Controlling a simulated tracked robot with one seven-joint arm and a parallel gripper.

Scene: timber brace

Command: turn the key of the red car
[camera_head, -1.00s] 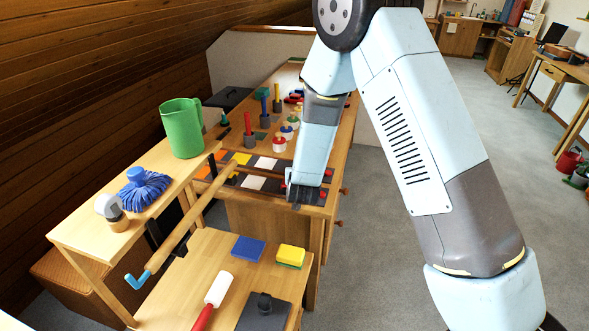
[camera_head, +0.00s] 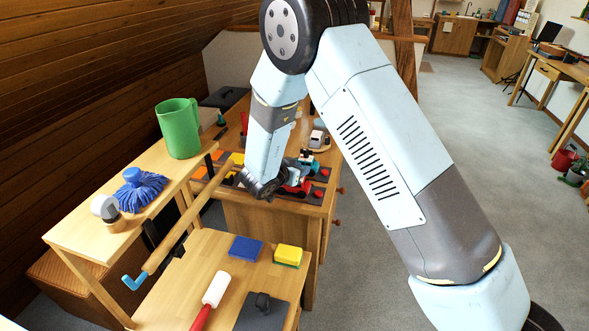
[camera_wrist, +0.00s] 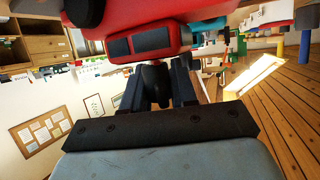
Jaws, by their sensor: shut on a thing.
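The red car (camera_head: 297,184) sits near the front edge of the far workbench, partly hidden by my arm in the head view. In the wrist view the red car (camera_wrist: 145,22) fills the top, with dark panes in its red body. My gripper (camera_wrist: 157,88) has its two dark fingers closed around a dark rounded piece, the key (camera_wrist: 155,74), at the car. Its turn angle cannot be told. In the head view my gripper (camera_head: 265,190) is just left of the car.
A grey toy car (camera_head: 318,139) stands farther back on the bench. A wooden bar (camera_head: 185,225) with a blue hooked end slants near my gripper. A green jug (camera_head: 179,128) and blue brush (camera_head: 138,190) are on the left shelf. A sponge (camera_head: 288,255) lies on the nearer table.

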